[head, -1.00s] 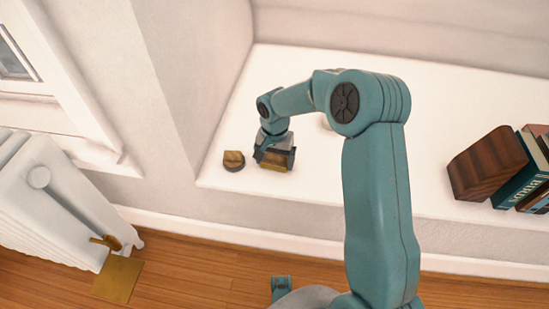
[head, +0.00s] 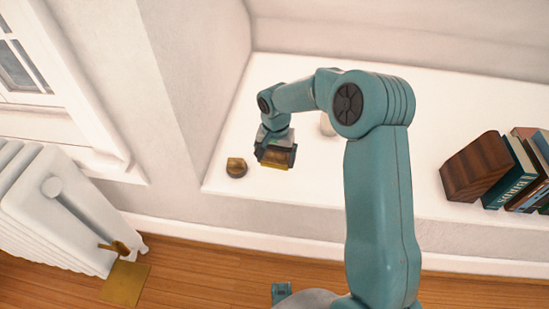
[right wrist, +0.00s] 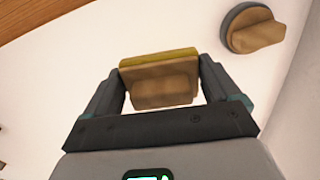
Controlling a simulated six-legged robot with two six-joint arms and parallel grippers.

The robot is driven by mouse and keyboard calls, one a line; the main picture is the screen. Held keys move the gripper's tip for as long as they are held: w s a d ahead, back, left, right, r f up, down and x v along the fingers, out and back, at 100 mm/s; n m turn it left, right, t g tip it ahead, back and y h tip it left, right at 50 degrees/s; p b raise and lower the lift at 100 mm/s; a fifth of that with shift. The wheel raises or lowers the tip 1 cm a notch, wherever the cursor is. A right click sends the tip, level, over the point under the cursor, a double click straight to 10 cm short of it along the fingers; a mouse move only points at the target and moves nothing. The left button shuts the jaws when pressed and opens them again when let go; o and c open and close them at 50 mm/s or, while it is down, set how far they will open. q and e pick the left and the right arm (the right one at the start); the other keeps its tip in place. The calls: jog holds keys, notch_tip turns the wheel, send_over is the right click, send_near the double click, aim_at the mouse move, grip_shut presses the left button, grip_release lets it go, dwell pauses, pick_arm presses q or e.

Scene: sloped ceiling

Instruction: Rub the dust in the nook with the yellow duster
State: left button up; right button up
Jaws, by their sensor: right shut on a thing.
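My right gripper (head: 275,150) is shut on the yellow duster (head: 274,164), a wooden block with a yellow lower edge. It is over the white floor of the nook (head: 400,150), near the left front. In the right wrist view, the duster (right wrist: 158,82) sits between both fingers of my right gripper (right wrist: 160,88). I cannot tell whether its yellow face touches the surface. No dust can be made out. My left gripper is not in view.
A round grey-based block with a wooden grip (head: 236,167) stands just left of the duster. A pale object (head: 327,124) is partly hidden behind my arm. A wooden block (head: 475,168) and books (head: 512,175) stand at right. A radiator (head: 50,205) and brass-coloured dustpan (head: 125,283) are at left.

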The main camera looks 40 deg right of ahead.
jog(key=shift+r+p, duration=0.7)
jog(key=shift+r, duration=0.6)
